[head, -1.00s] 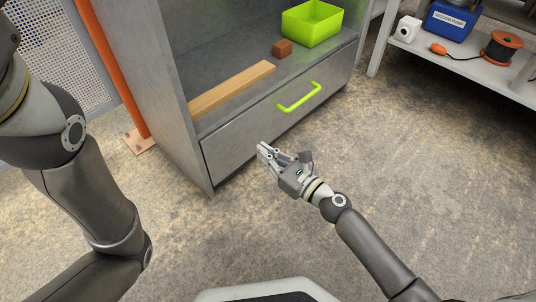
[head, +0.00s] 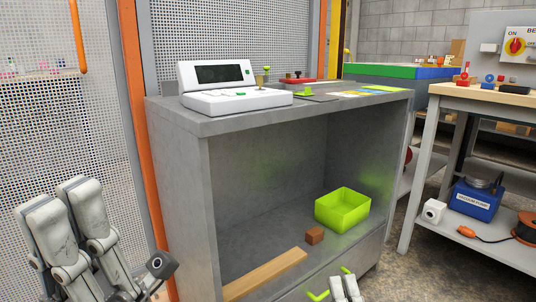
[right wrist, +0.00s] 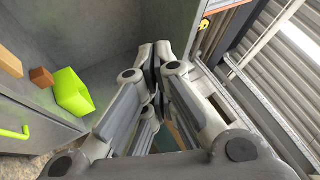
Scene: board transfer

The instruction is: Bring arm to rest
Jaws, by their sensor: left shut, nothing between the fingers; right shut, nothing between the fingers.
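My left gripper (head: 62,197) is large at the lower left of the head view, fingers upright, shut and empty. It is in front of the perforated panel, left of the grey cabinet (head: 178,200). My right gripper (head: 345,287) shows only its fingertips at the bottom edge, by the green drawer handle (head: 318,296). In the right wrist view its fingers (right wrist: 160,62) are shut with nothing between them. Most of the right arm is out of the head view.
The cabinet shelf holds a wooden board (head: 265,274), a small brown block (head: 314,235) and a green bin (head: 343,208). A white device (head: 235,100) stands on the cabinet top. An orange post (head: 143,130) is at its left, a workbench (head: 480,97) at its right.

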